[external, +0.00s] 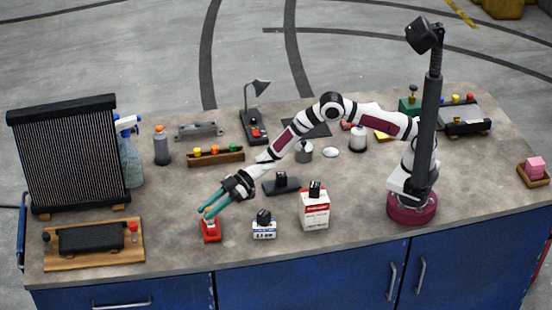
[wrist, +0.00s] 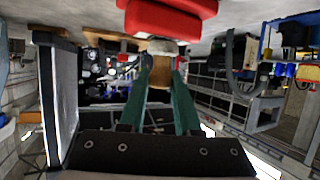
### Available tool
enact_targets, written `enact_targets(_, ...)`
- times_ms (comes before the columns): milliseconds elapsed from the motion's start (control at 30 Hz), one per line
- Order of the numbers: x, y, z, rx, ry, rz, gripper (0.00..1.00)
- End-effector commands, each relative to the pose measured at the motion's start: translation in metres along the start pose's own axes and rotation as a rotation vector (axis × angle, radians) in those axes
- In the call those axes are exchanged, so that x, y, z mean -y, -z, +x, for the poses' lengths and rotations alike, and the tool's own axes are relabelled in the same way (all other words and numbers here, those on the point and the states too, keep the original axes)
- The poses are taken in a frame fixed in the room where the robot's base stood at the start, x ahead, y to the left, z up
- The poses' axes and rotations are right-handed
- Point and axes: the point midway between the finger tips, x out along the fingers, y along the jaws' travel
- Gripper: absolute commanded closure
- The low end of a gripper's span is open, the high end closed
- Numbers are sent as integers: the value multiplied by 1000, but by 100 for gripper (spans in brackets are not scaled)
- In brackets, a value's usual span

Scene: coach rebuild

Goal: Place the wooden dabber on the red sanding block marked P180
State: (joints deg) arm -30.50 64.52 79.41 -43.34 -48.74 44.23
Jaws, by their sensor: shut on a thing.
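My gripper (external: 207,212) has long teal fingers and reaches down at the front left of the bench. In the wrist view my gripper (wrist: 163,70) is shut on the wooden dabber (wrist: 161,75), which has a brown handle and a pale grey head. The dabber's head points toward the red sanding block (wrist: 168,17). The red sanding block (external: 211,231) sits on the bench right under the fingertips. The dabber is at or just above its top; I cannot tell whether they touch. The P180 marking is not readable.
A wooden board with a black pad (external: 92,240) lies to the left. A wooden rack (external: 216,156) with colored tops is behind. The bench's front edge is close.

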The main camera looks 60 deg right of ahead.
Motion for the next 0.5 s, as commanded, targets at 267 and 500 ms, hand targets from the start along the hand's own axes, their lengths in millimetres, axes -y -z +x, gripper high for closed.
enact_targets(267, 0, -2, 0, 0, 0, 1, 100)
enact_targets(500, 0, -2, 1, 0, 0, 1, 39)
